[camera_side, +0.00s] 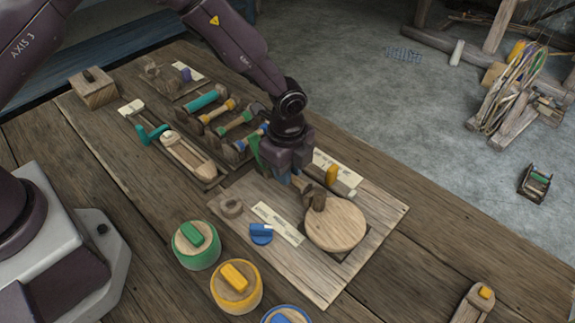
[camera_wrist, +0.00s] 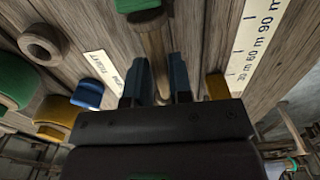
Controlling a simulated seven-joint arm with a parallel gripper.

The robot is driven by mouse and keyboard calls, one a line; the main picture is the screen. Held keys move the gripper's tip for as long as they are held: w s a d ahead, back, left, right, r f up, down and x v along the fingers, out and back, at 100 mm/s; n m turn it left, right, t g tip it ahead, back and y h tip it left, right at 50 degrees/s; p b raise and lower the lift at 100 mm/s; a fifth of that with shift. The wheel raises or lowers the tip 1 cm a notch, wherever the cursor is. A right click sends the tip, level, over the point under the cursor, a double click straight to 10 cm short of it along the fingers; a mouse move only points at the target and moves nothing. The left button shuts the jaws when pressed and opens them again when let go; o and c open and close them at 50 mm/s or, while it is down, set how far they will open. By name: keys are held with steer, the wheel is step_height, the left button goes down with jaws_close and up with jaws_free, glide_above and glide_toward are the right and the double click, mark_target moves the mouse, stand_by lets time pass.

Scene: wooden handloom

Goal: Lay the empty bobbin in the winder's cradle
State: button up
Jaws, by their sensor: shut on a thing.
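The winder has a round wooden wheel (camera_side: 338,228) with an upright knob. The cradle is hidden by my gripper, and I cannot tell whether the bobbin touches it.
A rack of coloured bobbins (camera_side: 232,125) stands behind, close to my gripper. A yellow slider (camera_side: 331,175) stands by a marked scale (camera_wrist: 252,40). A wooden ring (camera_side: 231,206) and a blue knob (camera_side: 261,234) sit on the board. Green and yellow pots (camera_side: 236,292) stand in front.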

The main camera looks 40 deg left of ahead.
steer(key=shift+f, duration=0.4)
stand_by(0.3)
steer(key=o, duration=1.2)
steer(key=shift+o, duration=0.2)
steer(key=shift+r, duration=0.1)
steer(key=shift+r, duration=3.45)
